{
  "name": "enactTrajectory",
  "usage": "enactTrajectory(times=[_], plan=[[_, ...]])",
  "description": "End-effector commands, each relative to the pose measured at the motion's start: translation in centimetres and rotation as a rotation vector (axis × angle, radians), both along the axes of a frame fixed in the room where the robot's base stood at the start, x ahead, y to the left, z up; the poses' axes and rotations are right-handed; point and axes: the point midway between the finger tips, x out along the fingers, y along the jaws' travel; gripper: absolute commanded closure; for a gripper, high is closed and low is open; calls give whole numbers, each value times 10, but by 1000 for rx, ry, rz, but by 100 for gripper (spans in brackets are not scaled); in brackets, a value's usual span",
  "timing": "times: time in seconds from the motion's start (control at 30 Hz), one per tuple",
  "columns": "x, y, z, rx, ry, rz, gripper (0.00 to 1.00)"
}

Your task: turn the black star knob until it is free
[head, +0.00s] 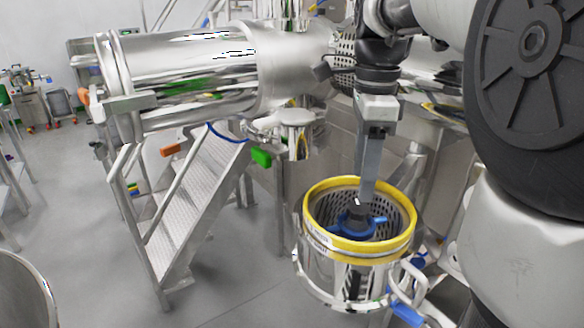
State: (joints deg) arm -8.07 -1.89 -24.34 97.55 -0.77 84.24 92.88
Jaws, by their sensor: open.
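My gripper (365,200) points straight down, its long grey fingers reaching into a steel vessel (350,278) with a yellow rim (318,236). Its jaws are open, though they are seen side-on and the gap between them does not show. The small dark part at the fingertips appears to be the black star knob (355,211). It sits on top of a blue hub (354,226) in the middle of the vessel. The fingers partly cover the knob, and I cannot tell whether they touch it.
A perforated metal screen (405,215) lines the vessel. Blue-gripped metal handles (405,312) stick out at its lower right. A large horizontal steel cylinder (190,75) stands behind on the left, with metal steps (190,205) under it. The grey floor at the lower left is mostly clear.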

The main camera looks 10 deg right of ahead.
Motion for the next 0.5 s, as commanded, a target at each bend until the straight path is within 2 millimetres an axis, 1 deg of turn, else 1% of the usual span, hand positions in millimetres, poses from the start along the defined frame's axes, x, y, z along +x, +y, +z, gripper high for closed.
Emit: enactTrajectory(times=[0.03, 0.2, 0.33, 0.5], plan=[[-1, 0, -12, 1, 4, 0, 45], [0, 0, -40, 1, 2, 0, 45], [0, 0, -53, 0, 0, 0, 45], [0, 0, -59, 0, -1, 0, 45]])
